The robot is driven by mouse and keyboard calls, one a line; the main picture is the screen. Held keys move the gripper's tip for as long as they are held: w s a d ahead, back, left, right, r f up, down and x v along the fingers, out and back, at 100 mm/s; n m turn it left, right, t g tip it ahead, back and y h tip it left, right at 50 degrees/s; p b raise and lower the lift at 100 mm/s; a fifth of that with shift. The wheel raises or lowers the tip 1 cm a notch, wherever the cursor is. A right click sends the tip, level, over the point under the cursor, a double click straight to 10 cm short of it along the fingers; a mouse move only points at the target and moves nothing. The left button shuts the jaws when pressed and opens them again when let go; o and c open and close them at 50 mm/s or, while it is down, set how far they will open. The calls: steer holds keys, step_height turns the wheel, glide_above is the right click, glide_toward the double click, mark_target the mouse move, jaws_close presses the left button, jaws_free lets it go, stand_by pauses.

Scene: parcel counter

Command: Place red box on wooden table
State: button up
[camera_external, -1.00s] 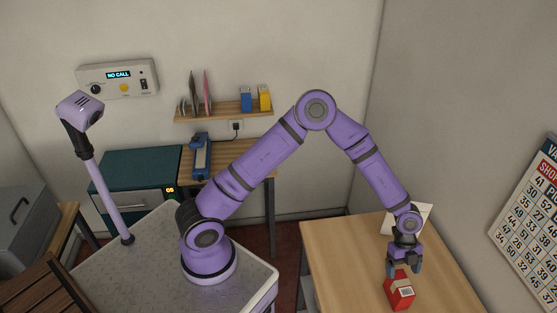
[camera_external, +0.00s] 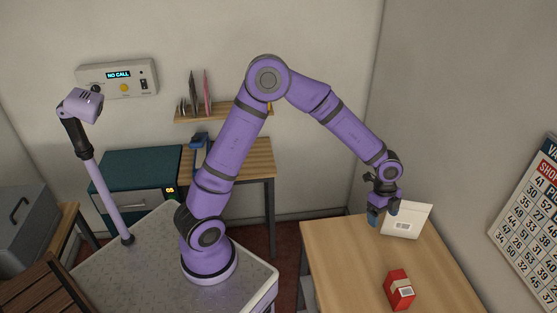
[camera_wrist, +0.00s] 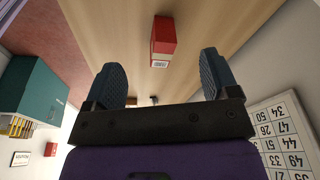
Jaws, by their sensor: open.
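The red box (camera_external: 398,290) stands on the wooden table (camera_external: 340,270) at the right, with a white label on its side. It also shows in the wrist view (camera_wrist: 163,38), beyond and between my fingertips and apart from them. My gripper (camera_external: 382,215) is open and empty, above the table's far part, up and to the left of the box. Its two blue-grey fingers (camera_wrist: 160,72) are spread wide in the wrist view.
A teal cabinet (camera_external: 135,185) and a smaller wooden table (camera_external: 250,160) stand against the back wall. The table's left part is clear.

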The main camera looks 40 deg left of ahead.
steer(key=s+a+r+n+t+y, duration=0.15)
steer(key=a+r+n, duration=0.5)
steer(key=a, duration=0.65)
steer(key=a+r+n+t+y, duration=0.15)
steer(key=a+r+n, duration=0.5)
steer(key=a, duration=0.65)
steer(key=s+a+r+n+t+h, duration=0.1)
steer(key=s+a+r+n+t, duration=0.2)
steer(key=s+a+n, duration=0.6)
steer(key=s+a+r, duration=0.2)
steer(key=s+a, duration=0.4)
steer(key=a, duration=0.1)
steer(key=shift+s+a+n, duration=0.25)
steer(key=shift+n, duration=0.15)
